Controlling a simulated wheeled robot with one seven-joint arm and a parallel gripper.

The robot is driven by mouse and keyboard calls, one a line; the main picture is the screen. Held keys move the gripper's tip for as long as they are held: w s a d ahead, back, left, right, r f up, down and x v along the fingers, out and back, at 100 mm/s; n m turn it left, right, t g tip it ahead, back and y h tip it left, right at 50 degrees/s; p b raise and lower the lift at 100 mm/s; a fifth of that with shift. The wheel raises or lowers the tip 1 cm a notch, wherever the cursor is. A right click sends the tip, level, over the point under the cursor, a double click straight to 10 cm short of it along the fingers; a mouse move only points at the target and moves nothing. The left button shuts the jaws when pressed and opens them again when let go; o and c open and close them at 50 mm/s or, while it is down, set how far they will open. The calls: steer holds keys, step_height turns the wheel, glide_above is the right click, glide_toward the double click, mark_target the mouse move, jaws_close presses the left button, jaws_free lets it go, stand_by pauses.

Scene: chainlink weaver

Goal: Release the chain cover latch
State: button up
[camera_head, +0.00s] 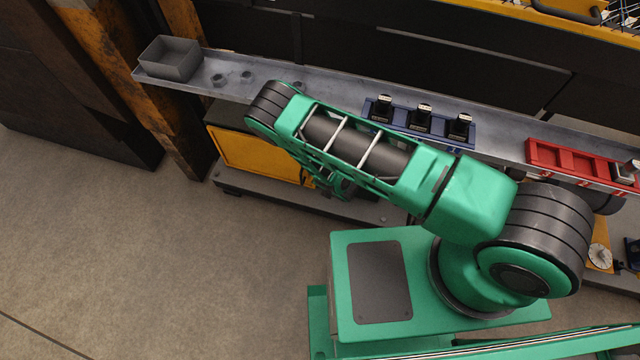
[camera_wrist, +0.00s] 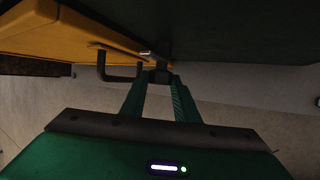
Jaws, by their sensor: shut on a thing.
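The yellow chain cover (camera_head: 255,158) sits low under the shelf in the head view, partly behind my arm. In the wrist view the yellow cover (camera_wrist: 60,35) fills the upper left, with a dark bent handle (camera_wrist: 121,76) on it. My gripper (camera_wrist: 160,82) reaches up to the cover's underside edge, just right of the handle. Its green fingers are shut on a small dark latch (camera_wrist: 160,64) with a short bright metal pin. The fingers hide part of the latch. In the head view my arm largely covers the gripper and latch.
A grey shelf (camera_head: 325,110) runs above the cover. It bears a grey bin (camera_head: 171,59), a blue rack (camera_head: 419,126) with black parts and a red tray (camera_head: 574,160). A rusty post (camera_head: 158,100) stands left. Open floor (camera_head: 150,250) lies front left.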

steer(key=o, duration=1.1)
steer(key=shift+c, duration=0.2)
steer(key=v, duration=1)
steer(key=shift+s+d+r, duration=0.15)
steer(key=shift+s+r, duration=0.05)
steer(key=shift+r, duration=0.1)
